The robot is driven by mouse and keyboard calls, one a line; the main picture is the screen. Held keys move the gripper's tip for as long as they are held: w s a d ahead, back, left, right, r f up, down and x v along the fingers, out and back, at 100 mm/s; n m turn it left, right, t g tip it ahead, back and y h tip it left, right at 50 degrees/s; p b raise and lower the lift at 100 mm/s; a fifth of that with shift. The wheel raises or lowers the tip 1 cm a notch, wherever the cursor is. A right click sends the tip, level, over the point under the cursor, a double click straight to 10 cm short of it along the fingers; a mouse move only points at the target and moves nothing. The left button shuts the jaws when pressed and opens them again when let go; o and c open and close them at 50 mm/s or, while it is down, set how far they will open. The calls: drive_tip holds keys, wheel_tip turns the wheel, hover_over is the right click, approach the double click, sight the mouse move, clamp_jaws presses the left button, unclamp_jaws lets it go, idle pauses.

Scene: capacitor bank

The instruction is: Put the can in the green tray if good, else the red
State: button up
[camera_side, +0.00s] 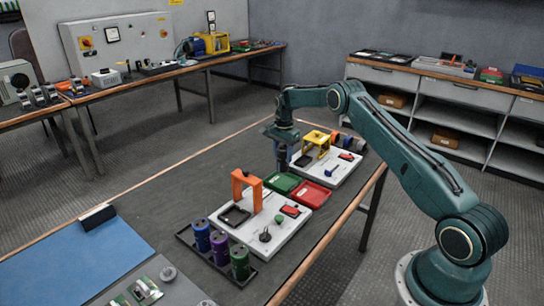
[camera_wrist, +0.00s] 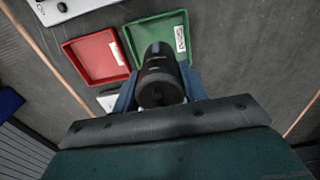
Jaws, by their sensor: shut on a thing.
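A dark can (camera_wrist: 160,77) is held between the blue fingers of my gripper (camera_wrist: 160,92) in the wrist view, its end toward the camera. In the side view my gripper (camera_side: 282,153) points down over the table, behind the green tray, and the can is hard to make out there. The green tray (camera_side: 271,184) lies next to the red tray (camera_side: 322,206); both look empty. In the wrist view the can overlaps the near part of the green tray (camera_wrist: 133,40), and the red tray (camera_wrist: 70,62) is to its left. The can's height above the table is unclear.
A white board (camera_side: 250,243) with an orange frame (camera_side: 246,184) stands at the front, beside a black rack with blue, purple and green cans (camera_side: 239,262). Another white board (camera_side: 345,178) with a yellow frame (camera_side: 316,140) is behind the trays.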

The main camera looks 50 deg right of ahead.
sight(283, 167)
drive_tip(key=shift+f, duration=2.8)
drive_tip(key=shift+f, duration=0.15)
drive_tip(key=o, duration=1.1)
drive_tip(key=shift+o, duration=0.2)
wheel_tip(283, 167, up, 12)
drive_tip(key=shift+r, duration=0.1)
drive_tip(key=shift+r, duration=0.1)
